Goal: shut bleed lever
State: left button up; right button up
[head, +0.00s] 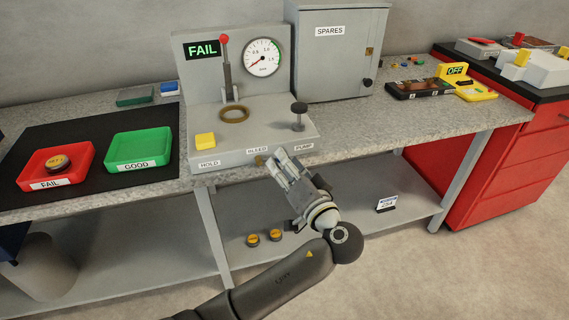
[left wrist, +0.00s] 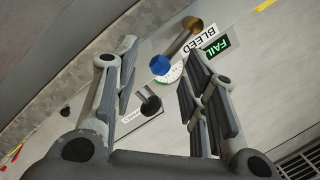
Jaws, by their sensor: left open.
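The bleed lever (head: 259,160) is a small brass piece on the front face of the grey test stand (head: 228,158), below the BLEED label. In the left wrist view the lever (left wrist: 182,40) is a brass stem with a blue tip, slanting from the upper right toward the middle. My left gripper (head: 279,163) is at the stand's front, just right of the lever. In the left wrist view its fingers (left wrist: 162,58) are apart, with the blue tip in the gap between them as seen from there. Contact cannot be told. My right gripper is not in view.
The stand carries a red-knobbed lever (head: 225,65), a gauge (head: 262,57), a FAIL display (head: 202,50), a yellow HOLD button (head: 205,140) and a black PUMP knob (head: 299,108). Red (head: 80,175) and green (head: 140,148) trays are left. A SPARES cabinet (head: 335,60) stands behind right.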

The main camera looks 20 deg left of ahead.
pick_arm(q)
jog(key=shift+w+a, duration=0.35)
grip_shut()
jog(key=shift+f, duration=0.1)
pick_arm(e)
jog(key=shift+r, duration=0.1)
pick_arm(q)
jog(key=shift+d+f+m+p, duration=0.1)
jog(key=shift+f+m+p, duration=0.25)
jog(key=shift+m, duration=0.65)
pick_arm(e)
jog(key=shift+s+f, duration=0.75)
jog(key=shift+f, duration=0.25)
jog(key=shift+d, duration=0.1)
